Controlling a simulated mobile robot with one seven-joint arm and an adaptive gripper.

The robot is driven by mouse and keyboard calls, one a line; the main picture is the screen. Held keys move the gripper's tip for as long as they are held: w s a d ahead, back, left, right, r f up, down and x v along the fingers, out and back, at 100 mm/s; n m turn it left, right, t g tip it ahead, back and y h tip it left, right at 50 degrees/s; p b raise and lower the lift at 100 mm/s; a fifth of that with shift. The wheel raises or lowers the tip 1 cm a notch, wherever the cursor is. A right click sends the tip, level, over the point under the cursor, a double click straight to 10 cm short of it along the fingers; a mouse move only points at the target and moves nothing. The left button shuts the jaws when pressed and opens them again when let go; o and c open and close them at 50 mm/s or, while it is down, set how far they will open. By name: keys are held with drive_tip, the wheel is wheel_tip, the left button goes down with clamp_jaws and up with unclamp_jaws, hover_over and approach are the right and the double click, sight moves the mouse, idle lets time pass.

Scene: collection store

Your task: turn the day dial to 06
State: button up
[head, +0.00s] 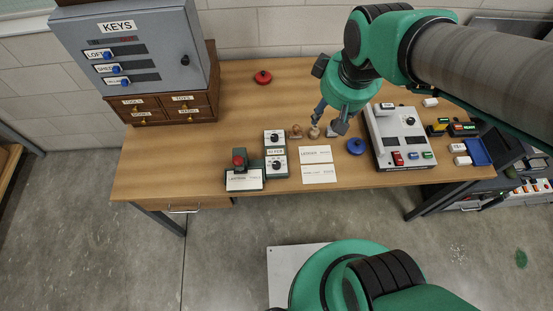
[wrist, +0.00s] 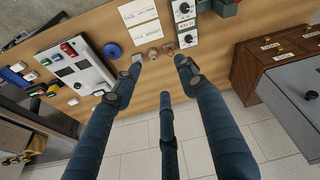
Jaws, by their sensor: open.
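A dark-framed date device (head: 275,151) stands on the desk, left of the middle. It has two white panels, each with a black dial, an upper dial (head: 274,138) and a lower dial (head: 277,165), with a small display between them. The display seems to read 10 FEB; which dial is the day dial is too small to tell. The device also shows at the top of the wrist view (wrist: 186,23). My gripper (head: 329,120) is open and empty, to the right of the device and apart from both dials. Its fingers (wrist: 158,63) spread toward the desk in the wrist view.
Small wooden-handled stamps (head: 297,131) stand between device and gripper. Two paper cards (head: 317,164) lie in front. A red-button box (head: 239,161) is left of the device. A blue disc (head: 356,146) and a grey control panel (head: 402,138) are right. Free desk lies behind the device.

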drive_tip(key=w+a+f+n+g+p, duration=0.2)
drive_tip(key=w+a+f+n, duration=0.25)
drive_tip(key=a+f, duration=0.35)
drive_tip(key=n+g+p, duration=0.1)
drive_tip(key=n+p, duration=0.1)
drive_tip(key=n, duration=0.2)
hover_over(276, 164)
wheel_tip(276, 164, down, 11)
drive_tip(key=shift+d, duration=0.1)
wheel_tip(276, 164, down, 14)
drive_tip(key=b, duration=0.3)
drive_tip(key=shift+r, duration=0.1)
drive_tip(key=shift+c, duration=0.5)
clamp_jaws()
